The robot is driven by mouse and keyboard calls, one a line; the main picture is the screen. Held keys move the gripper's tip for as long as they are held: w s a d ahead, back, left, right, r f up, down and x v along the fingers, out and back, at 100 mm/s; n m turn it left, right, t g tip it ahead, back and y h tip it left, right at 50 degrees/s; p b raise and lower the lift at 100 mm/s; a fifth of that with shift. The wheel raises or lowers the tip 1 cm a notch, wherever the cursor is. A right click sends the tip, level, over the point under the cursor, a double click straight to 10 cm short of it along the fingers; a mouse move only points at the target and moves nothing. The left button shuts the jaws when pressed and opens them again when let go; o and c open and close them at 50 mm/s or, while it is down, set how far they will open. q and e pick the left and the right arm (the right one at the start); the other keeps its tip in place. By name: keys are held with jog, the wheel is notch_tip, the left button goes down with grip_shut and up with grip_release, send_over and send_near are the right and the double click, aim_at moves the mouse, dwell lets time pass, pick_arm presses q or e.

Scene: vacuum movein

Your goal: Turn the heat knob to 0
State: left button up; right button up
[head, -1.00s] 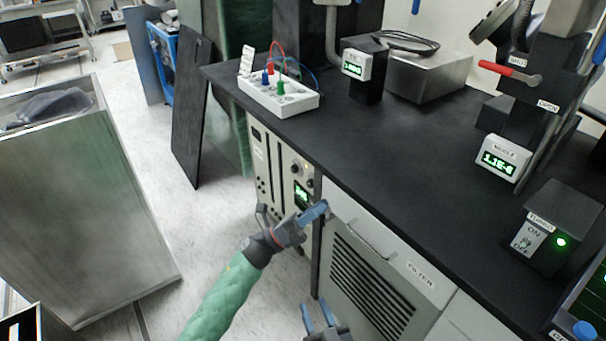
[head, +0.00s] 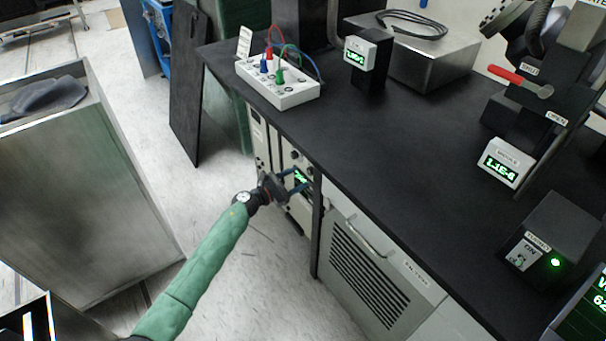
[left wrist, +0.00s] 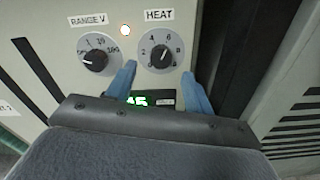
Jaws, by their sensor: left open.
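The heat knob (left wrist: 159,56) is a dark round knob on a grey numbered dial under the HEAT label (left wrist: 159,15) in the left wrist view. Its exact setting is hard to read. My left gripper (head: 297,180) is open in front of the control panel (head: 264,150) under the bench. In the left wrist view its two blue fingers (left wrist: 160,85) stand to the lower left and lower right of the heat dial, and they do not grip the knob. The green display (left wrist: 138,101) is partly hidden behind the gripper body. My right gripper is out of view.
The RANGE V knob (left wrist: 95,56) sits left of the heat knob, with a small lit lamp (left wrist: 125,30) between them. The black bench top (head: 400,150) overhangs the panel. The filter cabinet (head: 375,270) stands right of it. Open floor lies to the left.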

aim_at(308, 173)
pick_arm(q)
jog(key=shift+x, duration=1.6)
jog(key=c, duration=1)
jog(key=shift+o, duration=0.2)
